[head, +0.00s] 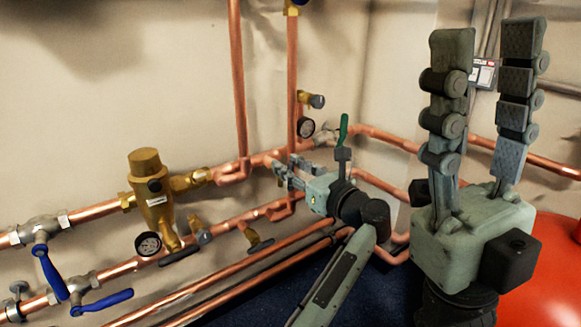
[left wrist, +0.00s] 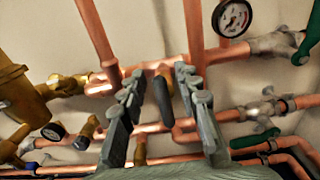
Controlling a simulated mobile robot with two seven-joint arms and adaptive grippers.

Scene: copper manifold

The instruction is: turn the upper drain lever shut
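The upper drain lever (left wrist: 163,98) is a dark handle on a small brass valve (left wrist: 154,67) at the upper copper pipe. In the left wrist view it hangs down and tilts slightly. My left gripper (left wrist: 160,76) is open, with one finger on each side of the lever and visible gaps between. In the head view my left gripper (head: 290,172) is at the upper pipe and seems to hide this lever. My right gripper (head: 488,45) is open and empty, pointing up in the right foreground, away from the pipes.
A gauge (head: 306,127) and a green lever (head: 343,130) are close to my left gripper. Below is a lower pipe with a dark lever (head: 260,245). A brass regulator (head: 150,190) and blue levers (head: 50,273) are at the left. A red tank (head: 545,270) stands at the right.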

